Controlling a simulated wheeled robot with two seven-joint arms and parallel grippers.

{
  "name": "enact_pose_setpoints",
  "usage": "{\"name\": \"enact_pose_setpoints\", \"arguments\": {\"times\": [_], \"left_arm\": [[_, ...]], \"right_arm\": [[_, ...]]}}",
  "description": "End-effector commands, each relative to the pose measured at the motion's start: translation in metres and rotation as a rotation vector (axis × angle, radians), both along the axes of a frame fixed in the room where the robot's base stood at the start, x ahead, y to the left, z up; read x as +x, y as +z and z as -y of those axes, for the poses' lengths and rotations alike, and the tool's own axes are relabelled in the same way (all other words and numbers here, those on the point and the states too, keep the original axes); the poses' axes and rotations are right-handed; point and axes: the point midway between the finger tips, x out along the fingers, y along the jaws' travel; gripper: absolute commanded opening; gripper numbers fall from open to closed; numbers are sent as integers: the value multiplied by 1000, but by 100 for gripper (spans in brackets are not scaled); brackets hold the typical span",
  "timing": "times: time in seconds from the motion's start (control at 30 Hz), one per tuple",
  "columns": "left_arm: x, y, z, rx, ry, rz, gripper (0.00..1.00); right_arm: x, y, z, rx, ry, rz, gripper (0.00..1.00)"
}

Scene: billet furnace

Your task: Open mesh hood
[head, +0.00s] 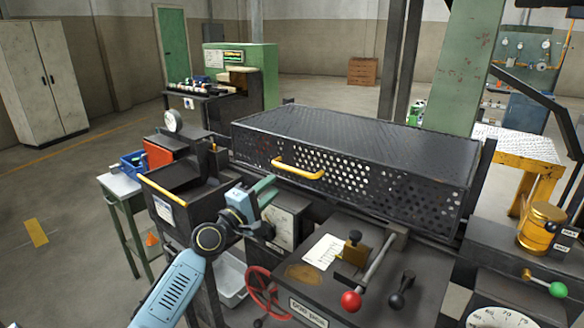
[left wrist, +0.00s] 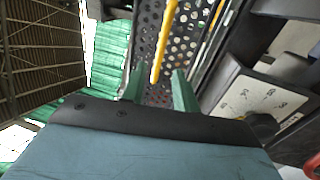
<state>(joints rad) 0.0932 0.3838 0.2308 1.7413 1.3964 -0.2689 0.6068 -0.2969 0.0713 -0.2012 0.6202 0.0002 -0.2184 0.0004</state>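The mesh hood (head: 360,150) is a dark perforated box lying level on top of the machine, its lid down. A yellow bar handle (head: 298,168) is fixed to its front face near the left. My left gripper (head: 267,188) is just in front of and to the left of the handle, with its green fingers pointing toward the hood. In the left wrist view the fingers (left wrist: 160,92) are apart and empty. The handle (left wrist: 165,42) runs ahead of and between them there, against the mesh (left wrist: 150,30); contact does not show. My right gripper is not in view.
Below the hood is a panel with a red-knobbed lever (head: 351,300), a red handwheel (head: 264,292) and a dial box (head: 284,222). A black bin (head: 185,190) stands left of my left gripper. A yellow canister (head: 541,225) stands at the right.

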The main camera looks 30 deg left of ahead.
Motion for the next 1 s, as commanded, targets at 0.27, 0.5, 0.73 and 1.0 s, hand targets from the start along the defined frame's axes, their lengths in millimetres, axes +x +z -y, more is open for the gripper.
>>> {"name": "enact_pose_setpoints", "arguments": {"times": [0.27,0.5,0.73,1.0], "left_arm": [[54,10,4,0,0,1,30],[85,15,7,1,1,-1,30],[96,17,8,2,0,-2,30],[96,17,8,3,1,-2,27]], "right_arm": [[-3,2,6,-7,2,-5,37],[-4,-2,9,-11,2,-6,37],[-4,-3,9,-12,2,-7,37],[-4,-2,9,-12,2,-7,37]]}}
